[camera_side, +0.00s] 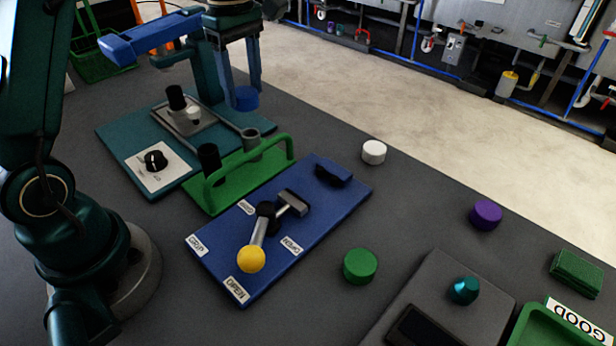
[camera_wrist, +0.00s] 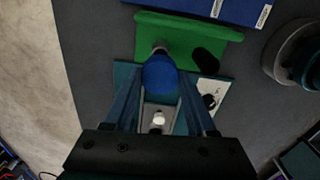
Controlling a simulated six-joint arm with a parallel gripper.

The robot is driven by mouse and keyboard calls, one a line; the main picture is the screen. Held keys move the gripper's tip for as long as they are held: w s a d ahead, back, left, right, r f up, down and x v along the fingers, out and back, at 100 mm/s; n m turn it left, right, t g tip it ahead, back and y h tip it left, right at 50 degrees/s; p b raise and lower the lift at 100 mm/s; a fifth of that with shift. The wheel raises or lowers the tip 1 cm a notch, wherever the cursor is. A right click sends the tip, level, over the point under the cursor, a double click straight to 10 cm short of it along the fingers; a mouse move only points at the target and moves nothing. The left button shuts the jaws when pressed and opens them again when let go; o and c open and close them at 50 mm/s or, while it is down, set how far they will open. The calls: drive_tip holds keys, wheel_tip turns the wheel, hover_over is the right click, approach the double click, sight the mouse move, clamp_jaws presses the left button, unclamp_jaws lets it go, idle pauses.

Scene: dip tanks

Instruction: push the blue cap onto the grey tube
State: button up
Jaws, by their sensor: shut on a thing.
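The blue cap (camera_side: 244,99) is held between the fingertips of my gripper (camera_side: 243,88), which is shut on it and points down. The cap also shows in the wrist view (camera_wrist: 160,73), between the two blue fingers. The grey tube (camera_side: 251,143) stands upright at the green stand, by its green rail. In the side view the cap is above the tube, with a visible gap between them. In the wrist view the tube (camera_wrist: 160,47) shows just past the cap's edge, partly hidden by it.
The green stand (camera_side: 227,190) has a raised rail and a black cylinder (camera_side: 209,158). A teal plate (camera_side: 125,150) with a knob adjoins it. A blue panel (camera_side: 210,245) carries a yellow-knobbed lever (camera_side: 251,259). White (camera_side: 374,152), purple (camera_side: 486,215) and green (camera_side: 360,266) caps lie on the table.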

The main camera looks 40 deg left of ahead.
drive_tip(key=shift+f, duration=2.35)
drive_tip(key=shift+f, duration=0.95)
drive_tip(key=o, duration=1.5)
drive_tip(key=shift+o, duration=0.2)
drive_tip(key=shift+r, duration=0.1)
drive_tip(key=shift+r, duration=3.95)
